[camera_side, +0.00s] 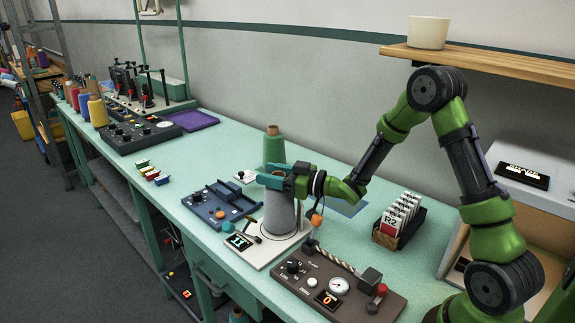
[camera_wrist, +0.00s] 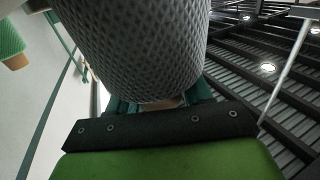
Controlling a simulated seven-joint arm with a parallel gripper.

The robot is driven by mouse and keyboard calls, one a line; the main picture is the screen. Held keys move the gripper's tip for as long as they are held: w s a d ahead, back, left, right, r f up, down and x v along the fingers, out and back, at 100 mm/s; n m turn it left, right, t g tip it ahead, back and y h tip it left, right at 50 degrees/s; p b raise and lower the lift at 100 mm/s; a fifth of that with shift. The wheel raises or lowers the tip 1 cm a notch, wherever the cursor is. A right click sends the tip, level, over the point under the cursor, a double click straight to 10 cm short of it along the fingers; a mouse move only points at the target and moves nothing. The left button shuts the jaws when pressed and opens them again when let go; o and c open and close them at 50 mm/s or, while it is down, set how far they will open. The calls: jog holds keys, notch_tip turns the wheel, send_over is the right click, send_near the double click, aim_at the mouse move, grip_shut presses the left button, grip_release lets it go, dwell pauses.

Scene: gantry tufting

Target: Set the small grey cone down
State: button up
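The small grey cone (camera_side: 280,215) is upright, its base at a pale plate (camera_side: 262,247) with a small display at its front. I cannot tell whether the base touches the plate or hangs just above it. My gripper (camera_side: 279,177) comes in level from the right and is shut on the cone's narrow top, with teal fingers on either side. In the wrist view the grey cone (camera_wrist: 140,45) fills the upper middle, its textured side close to the camera. The teal fingers (camera_wrist: 160,107) show at its narrow end, partly hidden by the cone.
A green cone (camera_side: 273,148) stands just behind. A blue control panel (camera_side: 219,203) lies left and a brown panel (camera_side: 338,284) with knobs and a gauge lies in front right. A card box (camera_side: 400,220) stands right. Free bench top lies between the card box and the plate.

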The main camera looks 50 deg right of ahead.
jog(key=o, duration=0.3)
jog(key=shift+o, duration=0.2)
jog(key=shift+s+d+r, duration=0.1)
jog(key=shift+s+r, duration=0.05)
jog(key=shift+r, duration=0.05)
jog(key=v, duration=1.1)
notch_tip(320, 180, up, 8)
jog(key=s+d+m+g+h, duration=0.2)
jog(key=s+m+g+h, duration=0.15)
jog(key=m+h, duration=0.4)
jog(key=s+a+r+m+g+y, duration=0.1)
jog(key=s+a+g, duration=0.5)
jog(key=s+a, duration=0.6)
jog(key=s+y, duration=0.1)
jog(key=s, duration=0.1)
jog(key=shift+s+y, duration=0.35)
jog(key=shift+s, duration=0.05)
jog(key=shift+r, duration=0.1)
